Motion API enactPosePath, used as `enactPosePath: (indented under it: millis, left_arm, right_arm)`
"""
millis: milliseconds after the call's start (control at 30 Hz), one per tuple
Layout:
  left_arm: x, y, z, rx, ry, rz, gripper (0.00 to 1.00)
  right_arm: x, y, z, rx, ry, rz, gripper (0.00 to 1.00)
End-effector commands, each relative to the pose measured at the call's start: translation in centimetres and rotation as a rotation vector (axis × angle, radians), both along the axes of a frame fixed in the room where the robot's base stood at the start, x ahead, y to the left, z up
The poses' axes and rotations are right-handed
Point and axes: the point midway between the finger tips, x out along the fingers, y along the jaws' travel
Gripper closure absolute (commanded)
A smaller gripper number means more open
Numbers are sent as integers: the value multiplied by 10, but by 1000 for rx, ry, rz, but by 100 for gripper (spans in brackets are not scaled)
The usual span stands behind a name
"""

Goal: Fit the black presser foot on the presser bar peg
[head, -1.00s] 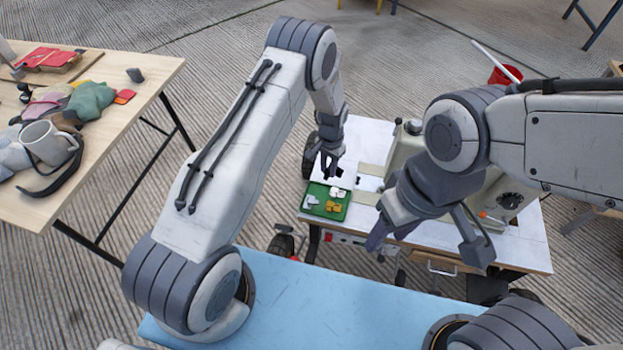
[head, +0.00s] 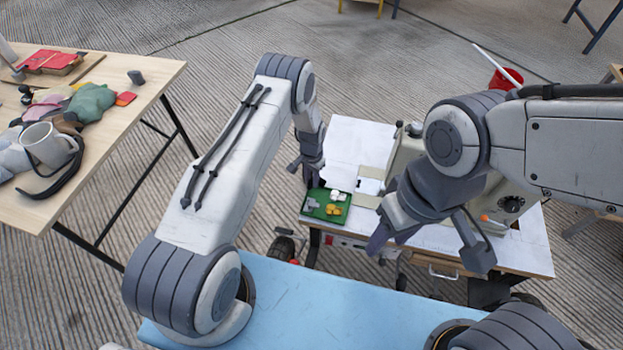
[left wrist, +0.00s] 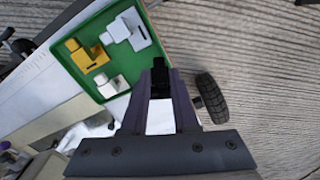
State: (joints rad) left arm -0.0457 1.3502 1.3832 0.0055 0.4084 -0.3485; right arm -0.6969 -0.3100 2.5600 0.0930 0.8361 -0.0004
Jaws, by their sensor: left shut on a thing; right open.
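My left gripper (head: 308,182) is at the left back edge of the green tray (head: 345,211). The beige sewing machine (head: 405,152) stands to the right, partly hidden behind my right arm. I cannot make out its presser bar peg. My right gripper (head: 427,250) is open and empty in front of the machine.
The tray holds a yellow foot (left wrist: 88,56), a white foot (left wrist: 111,86) and a light grey foot (left wrist: 126,31). The white sewing table (head: 350,140) is clear behind the tray. A cluttered wooden table (head: 150,70) stands at the left; a red bucket (head: 507,76) is behind the machine.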

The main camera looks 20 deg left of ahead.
Motion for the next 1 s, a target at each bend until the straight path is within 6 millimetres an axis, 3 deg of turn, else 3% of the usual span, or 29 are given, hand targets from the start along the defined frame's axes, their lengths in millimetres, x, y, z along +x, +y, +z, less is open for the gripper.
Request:
enactPosePath:
  millis: [433,467,500,533,833,1000]
  left_arm:
    - [0,0,-12,0,0,0,100]
    - [0,0,-12,0,0,0,61]
    - [0,0,-12,0,0,0,45]
    - [0,0,-12,0,1,0,42]
    - [0,0,-11,0,0,0,42]
    - [0,0,4,0,0,0,42]
  right_arm:
    - [0,0,-12,0,0,0,50]
    - [0,0,-11,0,0,0,50]
    - [0,0,-11,0,0,0,50]
    - [0,0,-11,0,0,0,50]
    - [0,0,-10,0,0,0,50]
    - [0,0,3,0,0,0,50]
